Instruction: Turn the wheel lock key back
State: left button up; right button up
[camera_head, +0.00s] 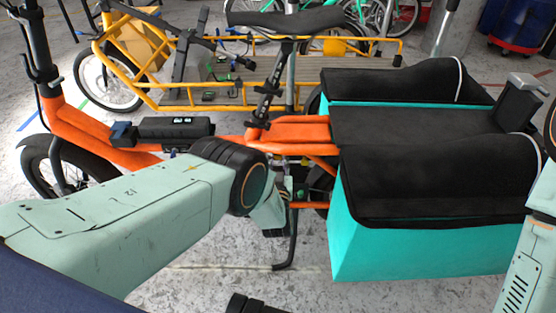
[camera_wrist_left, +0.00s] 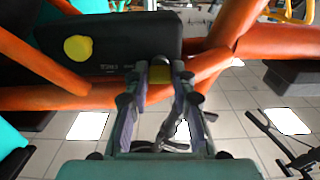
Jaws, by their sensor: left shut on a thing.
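The orange cargo bike (camera_head: 290,135) stands in front of me, with a black saddle and teal panniers at its rear. My left arm reaches in from the left, and its gripper (camera_head: 275,218) is low beside the frame below the saddle, partly hidden by my own arm. In the left wrist view the two fingers (camera_wrist_left: 159,78) are shut on a small yellowish piece at the orange frame, seemingly the key (camera_wrist_left: 159,75). The fingers cover most of it, so its turn angle is unclear. The wheel lock itself cannot be made out.
A black box with a yellow round cap (camera_wrist_left: 78,48) sits close beside the fingers. Orange frame tubes (camera_wrist_left: 45,98) run around them. A teal pannier (camera_head: 430,245) is to the right, and a black kickstand (camera_head: 290,250) stands below. A yellow cargo bike (camera_head: 200,98) is behind.

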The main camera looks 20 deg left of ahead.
pick_arm(q)
grip_shut()
jog(key=n, duration=0.4)
jog(key=shift+n, duration=0.3)
jog(key=n, duration=0.4)
jog(key=shift+n+b, duration=0.3)
jog(key=shift+f+n, duration=0.1)
jog(key=shift+n, duration=4.3)
jog(key=o, duration=0.9)
grip_release()
jog(key=shift+s, duration=0.1)
